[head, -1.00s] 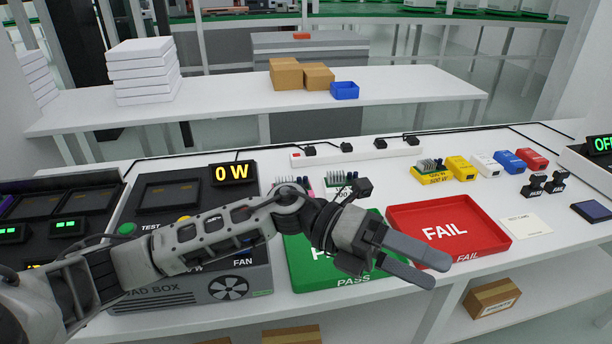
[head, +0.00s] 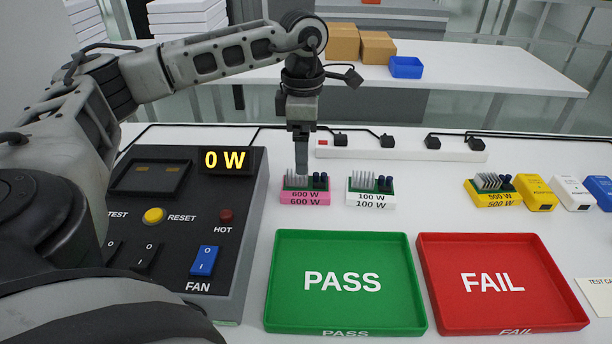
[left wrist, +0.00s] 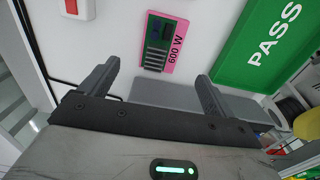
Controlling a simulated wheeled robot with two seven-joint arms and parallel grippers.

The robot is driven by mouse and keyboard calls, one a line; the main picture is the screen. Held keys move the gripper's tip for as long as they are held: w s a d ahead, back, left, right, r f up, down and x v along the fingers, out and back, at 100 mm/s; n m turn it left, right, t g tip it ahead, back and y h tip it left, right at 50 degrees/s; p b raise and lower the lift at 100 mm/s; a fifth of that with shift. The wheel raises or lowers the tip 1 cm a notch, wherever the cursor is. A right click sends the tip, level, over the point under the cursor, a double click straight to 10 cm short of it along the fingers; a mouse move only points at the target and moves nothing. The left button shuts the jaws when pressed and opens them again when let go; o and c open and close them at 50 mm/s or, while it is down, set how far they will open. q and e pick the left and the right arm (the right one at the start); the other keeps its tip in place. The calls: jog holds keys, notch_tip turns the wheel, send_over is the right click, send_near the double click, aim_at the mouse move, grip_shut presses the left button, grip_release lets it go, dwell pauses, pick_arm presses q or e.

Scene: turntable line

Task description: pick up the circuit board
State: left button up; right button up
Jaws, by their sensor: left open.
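A green circuit board (head: 305,183) with grey fins and dark cylinders sits on a pink 600 W base on the white table. The same board (left wrist: 158,45) shows in the left wrist view, ahead of the fingers and between their lines. My left gripper (head: 301,170) points straight down over it, open and empty. The gripper (left wrist: 158,70) has its two fingers wide apart in the left wrist view. Another board (head: 370,184) sits on a white 100 W base to the right, and a third (head: 491,183) on a yellow 500 W base. My right gripper is not in view.
A green PASS tray (head: 345,315) and a red FAIL tray (head: 500,312) lie in front of the boards. The load box (head: 240,240), its display reading 0 W, stands to the left. A white power strip (head: 400,153) with black plugs lies behind.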

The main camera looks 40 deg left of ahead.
aim_at(305, 178)
pick_arm(q)
notch_tip(305, 178, down, 9)
jog(key=shift+d+r, duration=0.15)
jog(key=c, duration=1.2)
